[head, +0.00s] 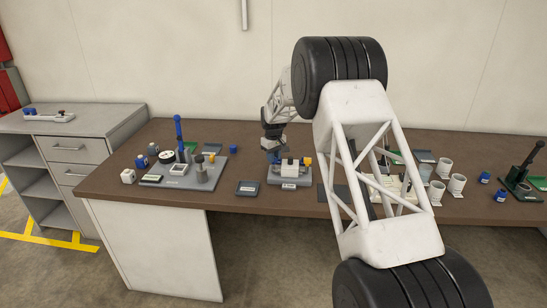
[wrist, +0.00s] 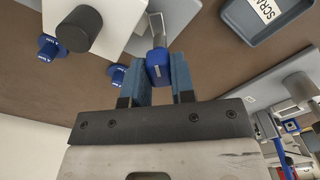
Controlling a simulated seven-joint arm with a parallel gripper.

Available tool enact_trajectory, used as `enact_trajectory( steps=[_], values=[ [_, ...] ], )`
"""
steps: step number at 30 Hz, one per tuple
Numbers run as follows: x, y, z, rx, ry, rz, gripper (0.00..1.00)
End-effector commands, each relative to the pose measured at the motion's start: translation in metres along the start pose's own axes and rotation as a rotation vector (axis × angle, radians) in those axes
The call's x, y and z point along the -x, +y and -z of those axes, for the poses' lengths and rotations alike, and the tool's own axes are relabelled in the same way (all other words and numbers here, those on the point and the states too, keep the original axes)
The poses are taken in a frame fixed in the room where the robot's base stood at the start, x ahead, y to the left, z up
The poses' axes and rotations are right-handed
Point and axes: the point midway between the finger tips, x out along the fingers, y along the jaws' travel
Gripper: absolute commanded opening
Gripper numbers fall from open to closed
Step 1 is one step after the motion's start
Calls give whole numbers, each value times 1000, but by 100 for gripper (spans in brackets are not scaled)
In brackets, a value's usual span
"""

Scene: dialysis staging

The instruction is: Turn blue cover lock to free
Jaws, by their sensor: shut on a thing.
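The blue cover lock (wrist: 159,66) is a small blue block on a metal stem, seen in the wrist view between my fingers. My gripper (wrist: 160,72) has its two blue-grey fingers closed on either side of it. In the head view my gripper (head: 272,154) reaches down at the left end of a small fixture (head: 289,183) with a grey base, a white body and a yellow-orange part at its right. The lock itself cannot be told apart from my fingers in the head view. Its exact turn angle is unclear.
A grey tray (head: 247,188) marked with a label lies left of the fixture; it also shows in the wrist view (wrist: 262,28). A grey board (head: 198,181) with a blue-handled tool stands further left. White cups (head: 457,184) stand right. My arm hides part of the table.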

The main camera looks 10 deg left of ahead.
Motion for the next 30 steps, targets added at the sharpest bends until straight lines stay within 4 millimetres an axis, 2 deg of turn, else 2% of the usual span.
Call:
enact_trajectory(
  steps=[18, 30],
  values=[
    [-1, 0, 0, -569, 0, 0, 0],
    [0, 0, 0, -768, 1, 0, 0]
  ],
)
